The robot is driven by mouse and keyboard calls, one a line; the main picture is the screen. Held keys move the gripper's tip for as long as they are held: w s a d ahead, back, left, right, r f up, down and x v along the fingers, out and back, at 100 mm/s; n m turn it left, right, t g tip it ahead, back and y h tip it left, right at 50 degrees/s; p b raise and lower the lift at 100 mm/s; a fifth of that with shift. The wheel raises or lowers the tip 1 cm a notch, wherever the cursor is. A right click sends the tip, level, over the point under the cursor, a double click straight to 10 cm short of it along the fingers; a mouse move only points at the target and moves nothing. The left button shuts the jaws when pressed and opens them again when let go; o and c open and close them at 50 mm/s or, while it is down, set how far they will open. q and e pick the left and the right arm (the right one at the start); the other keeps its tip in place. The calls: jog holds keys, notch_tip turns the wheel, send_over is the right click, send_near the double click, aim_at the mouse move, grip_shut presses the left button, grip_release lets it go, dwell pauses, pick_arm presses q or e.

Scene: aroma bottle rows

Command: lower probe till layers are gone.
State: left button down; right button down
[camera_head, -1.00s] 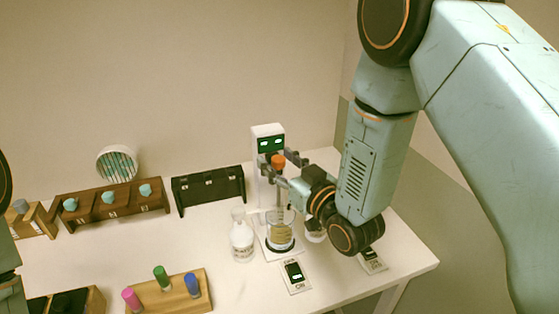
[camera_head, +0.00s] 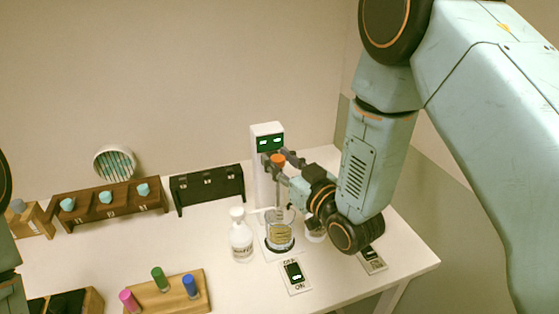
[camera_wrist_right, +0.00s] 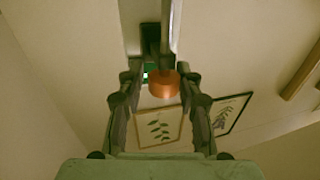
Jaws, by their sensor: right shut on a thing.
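My right gripper (camera_head: 283,165) is shut on the orange-capped probe (camera_head: 278,159), above the glass beaker (camera_head: 280,237). In the right wrist view the gripper (camera_wrist_right: 161,90) has its fingers on both sides of the orange cap (camera_wrist_right: 163,84). The probe's thin shaft points down toward the beaker; where its tip ends is hard to make out. The beaker holds yellowish liquid with dark and light bands. It stands on a pale plate in front of the white device (camera_head: 267,135) with a green-lit display. My left gripper is not in view.
A white labelled bottle (camera_head: 241,238) stands close left of the beaker. A switch plate (camera_head: 295,275) lies in front, another (camera_head: 372,261) to the right. A black rack (camera_head: 208,187), a brown rack (camera_head: 107,207) and a wooden vial holder (camera_head: 167,296) stand on the left.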

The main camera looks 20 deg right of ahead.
aim_at(278, 188)
jog(key=shift+a, duration=0.15)
notch_tip(278, 188, down, 8)
jog(key=b, duration=0.5)
jog(key=shift+s+r+b, duration=0.1)
jog(key=shift+r+b, duration=0.1)
jog(key=shift+b, duration=0.2)
jog(key=shift+r, duration=0.1)
jog(key=c, duration=1.3)
grip_release()
jog(key=shift+c, duration=0.2)
jog(key=o, duration=0.3)
jog(key=shift+a+r, duration=0.1)
jog(key=shift+a, duration=0.05)
jog(key=shift+s, duration=0.1)
